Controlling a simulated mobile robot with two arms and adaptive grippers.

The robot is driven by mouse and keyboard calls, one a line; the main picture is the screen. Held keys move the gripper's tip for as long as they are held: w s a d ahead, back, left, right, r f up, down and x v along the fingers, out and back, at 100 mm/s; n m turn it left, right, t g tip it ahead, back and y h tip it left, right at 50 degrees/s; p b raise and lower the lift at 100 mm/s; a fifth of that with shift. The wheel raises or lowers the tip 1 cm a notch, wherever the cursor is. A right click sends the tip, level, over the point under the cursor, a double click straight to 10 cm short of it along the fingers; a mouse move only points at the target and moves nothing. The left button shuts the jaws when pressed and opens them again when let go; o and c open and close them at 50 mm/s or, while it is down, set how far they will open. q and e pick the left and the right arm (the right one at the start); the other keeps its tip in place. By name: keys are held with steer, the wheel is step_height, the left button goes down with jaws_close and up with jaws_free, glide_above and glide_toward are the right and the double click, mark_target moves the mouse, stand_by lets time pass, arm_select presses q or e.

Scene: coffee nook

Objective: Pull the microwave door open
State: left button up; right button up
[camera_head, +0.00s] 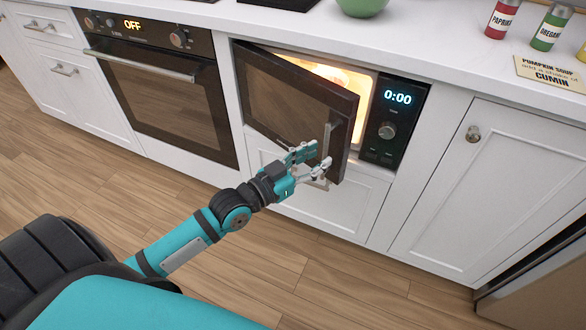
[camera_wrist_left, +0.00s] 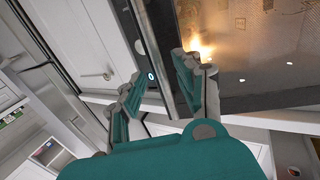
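The microwave door (camera_head: 285,95) is a dark glass panel in a black frame, hinged at its left and standing partly open. My left gripper (camera_head: 324,160) is in front of the door's lower right part, by the handle's lower end. Its two fingers are spread; they also show apart in the left wrist view (camera_wrist_left: 158,80). I cannot tell whether a finger touches the handle. The lit microwave interior (camera_head: 345,75) shows above the door. The door glass (camera_wrist_left: 265,50) fills the wrist view's upper right. My right gripper is not in view.
The microwave's control panel (camera_head: 393,120) reads 0:00, right of the opening. An oven (camera_head: 165,95) is left of it and a white cabinet door (camera_head: 490,190) right. A green bowl (camera_head: 361,5) and spice jars (camera_head: 548,28) stand on the counter. The wooden floor in front is clear.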

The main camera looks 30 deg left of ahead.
arm_select(q)
steer(key=v, duration=1)
steer(key=shift+s, duration=0.2)
steer(key=shift+c, duration=0.3)
